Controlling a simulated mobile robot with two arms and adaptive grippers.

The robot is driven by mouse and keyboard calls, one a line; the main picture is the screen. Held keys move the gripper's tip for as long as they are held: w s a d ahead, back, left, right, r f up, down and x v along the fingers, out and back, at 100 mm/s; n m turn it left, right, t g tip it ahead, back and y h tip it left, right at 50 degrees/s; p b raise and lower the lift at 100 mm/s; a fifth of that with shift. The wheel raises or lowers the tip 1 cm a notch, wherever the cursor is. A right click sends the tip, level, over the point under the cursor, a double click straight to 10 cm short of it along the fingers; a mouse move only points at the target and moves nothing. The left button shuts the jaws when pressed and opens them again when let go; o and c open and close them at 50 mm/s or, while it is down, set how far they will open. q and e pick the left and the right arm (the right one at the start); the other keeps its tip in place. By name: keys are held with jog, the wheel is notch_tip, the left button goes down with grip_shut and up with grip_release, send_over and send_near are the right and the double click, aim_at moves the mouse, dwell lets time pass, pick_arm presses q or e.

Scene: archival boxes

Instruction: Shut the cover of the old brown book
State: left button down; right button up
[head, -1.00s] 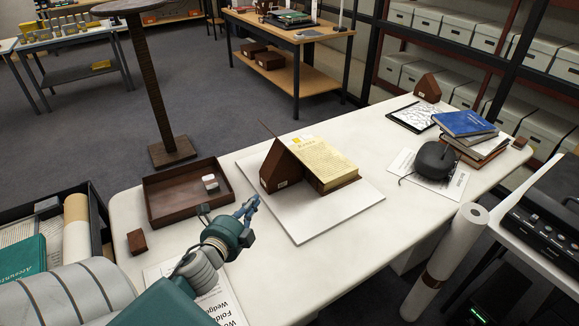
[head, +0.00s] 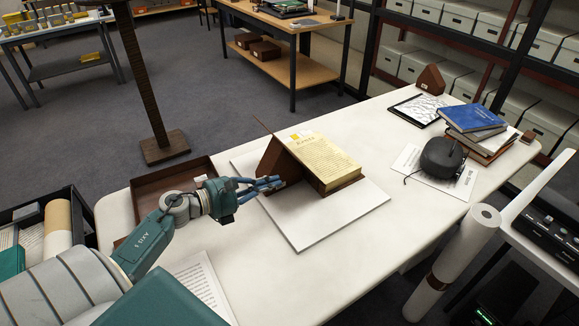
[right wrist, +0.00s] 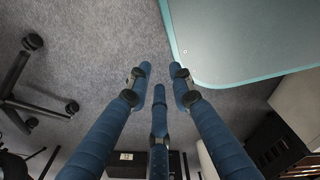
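The old brown book lies open on a white board (head: 318,225), its yellowed text page (head: 325,160) facing up on the right. Its brown cover (head: 264,126) rises at the left, seen nearly edge-on. A dark brown wedge (head: 276,158) stands at the book's left side, under or against the cover; the exact contact is hidden. My left gripper (head: 272,183) has its blue fingers at the wedge's lower front; I cannot tell whether they touch it or how far apart they are. My right gripper (right wrist: 161,76) is open and empty, above the carpet beside a table.
A brown tray (head: 165,182) sits behind my left arm. The table's right front is clear.

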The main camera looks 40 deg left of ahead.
pick_arm(q)
jog(key=w+d+r+p, duration=0.1)
jog(key=w+d+p, duration=0.1)
jog(key=w, duration=0.3)
jog(key=shift+w+d+r+p, duration=0.15)
jog(key=shift+w+r+p, duration=0.2)
jog(key=shift+p, duration=0.05)
